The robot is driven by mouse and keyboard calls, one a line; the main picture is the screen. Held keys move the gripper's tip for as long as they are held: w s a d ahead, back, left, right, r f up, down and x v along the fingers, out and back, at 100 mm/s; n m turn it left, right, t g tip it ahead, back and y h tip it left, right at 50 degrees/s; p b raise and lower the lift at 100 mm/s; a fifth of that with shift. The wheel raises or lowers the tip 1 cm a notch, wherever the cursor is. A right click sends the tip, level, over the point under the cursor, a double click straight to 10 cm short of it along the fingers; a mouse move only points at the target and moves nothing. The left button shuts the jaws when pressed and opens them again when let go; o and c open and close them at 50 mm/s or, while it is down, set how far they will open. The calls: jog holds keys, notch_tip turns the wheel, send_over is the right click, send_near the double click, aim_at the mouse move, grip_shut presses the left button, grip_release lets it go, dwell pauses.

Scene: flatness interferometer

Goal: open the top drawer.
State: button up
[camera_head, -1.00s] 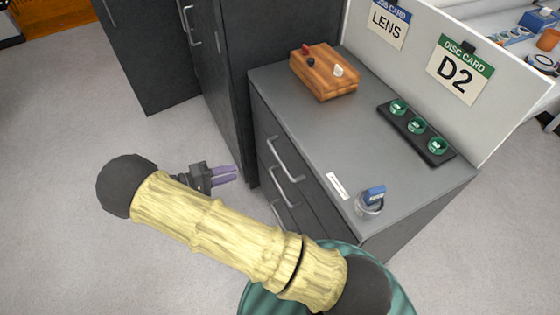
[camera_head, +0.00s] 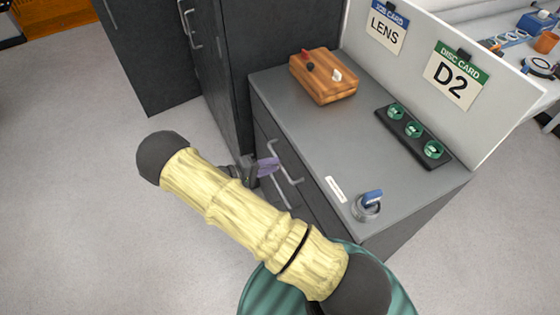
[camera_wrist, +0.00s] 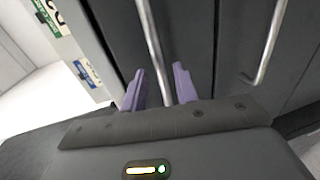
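The grey drawer cabinet has stacked bar handles on its front face. The top drawer's handle (camera_head: 285,163) is the uppermost, and the top drawer looks closed. My gripper (camera_head: 268,166) is in front of the cabinet, close to that handle. In the wrist view, my gripper's two purple fingers (camera_wrist: 159,82) are spread apart. The top handle (camera_wrist: 150,38) passes through the gap between them in the picture, with no clear contact. I cannot tell whether the fingertips reach past the bar. A lower drawer handle (camera_wrist: 267,45) shows to the right. My arm hides part of the lower cabinet front.
On the cabinet's grey top (camera_head: 330,140) are a wooden block (camera_head: 325,82), a black tray with green discs (camera_head: 408,148), and a ring with a blue tag (camera_head: 368,205). A tall dark cabinet (camera_head: 215,90) stands left of the drawers. Open floor (camera_head: 80,200) lies to the left.

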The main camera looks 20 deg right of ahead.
jog(key=shift+x, duration=1.8)
jog(key=shift+c, duration=0.2)
grip_shut()
jog(key=shift+a, duration=0.15)
